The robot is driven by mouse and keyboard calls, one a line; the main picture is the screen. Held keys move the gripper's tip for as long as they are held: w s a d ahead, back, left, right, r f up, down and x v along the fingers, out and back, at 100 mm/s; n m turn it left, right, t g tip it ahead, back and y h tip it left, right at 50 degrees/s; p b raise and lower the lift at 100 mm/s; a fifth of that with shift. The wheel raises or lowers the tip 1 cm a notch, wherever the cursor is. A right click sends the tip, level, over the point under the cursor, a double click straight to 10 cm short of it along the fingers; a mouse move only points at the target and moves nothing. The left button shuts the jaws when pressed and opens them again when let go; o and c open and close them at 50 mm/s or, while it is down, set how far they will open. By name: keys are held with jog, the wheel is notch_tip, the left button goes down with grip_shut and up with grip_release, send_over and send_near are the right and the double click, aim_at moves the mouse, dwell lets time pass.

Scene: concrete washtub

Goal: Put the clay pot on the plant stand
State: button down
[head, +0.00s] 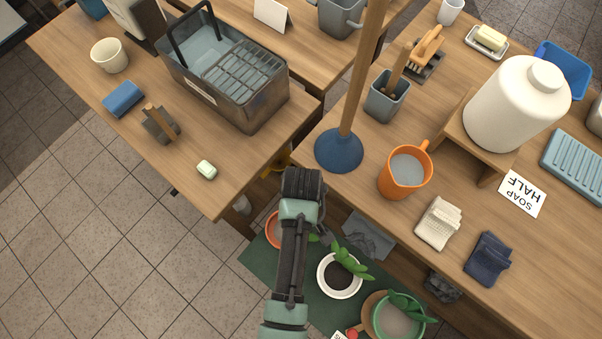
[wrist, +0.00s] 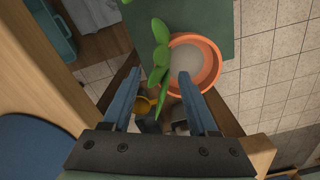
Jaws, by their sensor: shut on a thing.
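The clay pot (head: 273,231) is orange, with a grey fill and green leaves at its edge. In the head view it is low beside the table and partly hidden by my arm. In the wrist view the pot (wrist: 213,72) is just past my gripper (wrist: 158,74). One finger overlaps its near rim, and a leaf (wrist: 157,55) shows between the fingers. My gripper is shut on the pot, though the contact is not clear. In the head view my fingers are hidden by my wrist (head: 303,185). I cannot clearly make out the plant stand.
A green mat (head: 262,262) below the table holds a white pot (head: 340,292) and a green pot (head: 398,318). The tabletop above carries a blue plunger (head: 340,151) and an orange jug (head: 404,174) near my wrist. Tiled floor is clear at left.

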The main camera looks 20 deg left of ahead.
jog(key=shift+f, duration=1.4)
jog(key=shift+c, duration=0.8)
grip_release()
jog(key=shift+f, duration=0.1)
notch_tip(320, 180, up, 12)
jog(key=shift+f+p, duration=0.1)
jog(key=shift+p, duration=0.5)
jog(key=shift+r, duration=0.25)
